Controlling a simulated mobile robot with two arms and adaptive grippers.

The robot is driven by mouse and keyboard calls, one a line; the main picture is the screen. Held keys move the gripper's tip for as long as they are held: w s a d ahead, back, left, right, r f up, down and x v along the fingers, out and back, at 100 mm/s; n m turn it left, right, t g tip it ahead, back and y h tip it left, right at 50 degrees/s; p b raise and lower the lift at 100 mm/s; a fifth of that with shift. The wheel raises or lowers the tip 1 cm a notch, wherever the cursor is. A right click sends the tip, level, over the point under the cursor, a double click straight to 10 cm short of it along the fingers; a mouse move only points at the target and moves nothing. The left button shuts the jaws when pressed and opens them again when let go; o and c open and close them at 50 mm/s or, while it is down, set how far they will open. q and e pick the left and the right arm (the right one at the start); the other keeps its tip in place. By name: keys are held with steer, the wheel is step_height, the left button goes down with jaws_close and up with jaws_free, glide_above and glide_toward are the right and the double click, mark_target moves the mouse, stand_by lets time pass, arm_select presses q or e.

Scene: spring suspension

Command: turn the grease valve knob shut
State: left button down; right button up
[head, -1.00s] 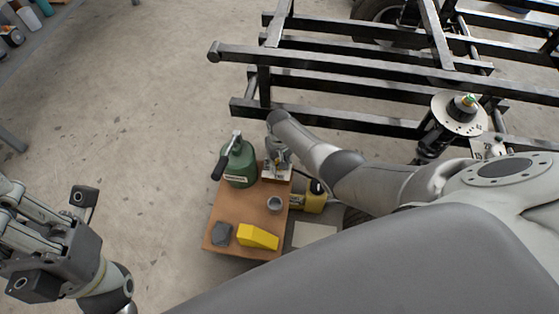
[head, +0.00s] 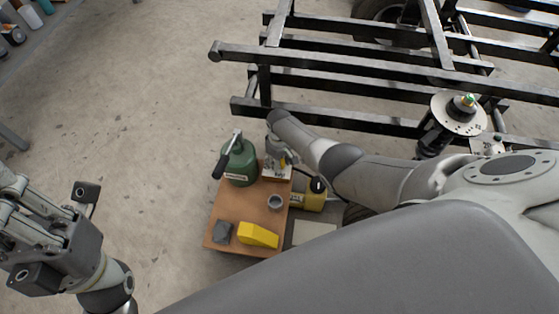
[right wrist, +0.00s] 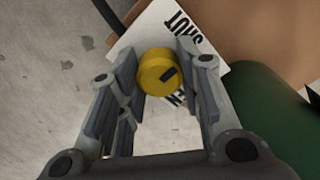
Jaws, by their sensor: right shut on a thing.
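The yellow round valve knob (right wrist: 152,66) sits on a white label plate (right wrist: 150,32) in the right wrist view. Its dark mark lies on the knob's right side, slanting up to the right. "SHUT" is printed above right of the knob, and part of another word, "EN", shows below right. My right gripper (right wrist: 157,72) is shut on the knob, one finger on each side. In the head view the right gripper (head: 279,157) is over the white plate (head: 275,176) at the table's far end. My left gripper (head: 45,235) hangs at the left, away from the table; its fingertips are unclear.
A green canister (head: 240,166) with a dark handle stands close left of the plate. A grey cup (head: 275,202), yellow block (head: 258,235) and dark grey block (head: 222,231) rest on the brown table (head: 240,211). A black frame (head: 330,85) lies behind; open floor is left.

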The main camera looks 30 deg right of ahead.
steer(key=o, duration=1)
steer(key=shift+o, duration=0.2)
steer(key=shift+r, duration=0.1)
step_height(320, 180, up, 12)
stand_by(0.3)
stand_by(0.5)
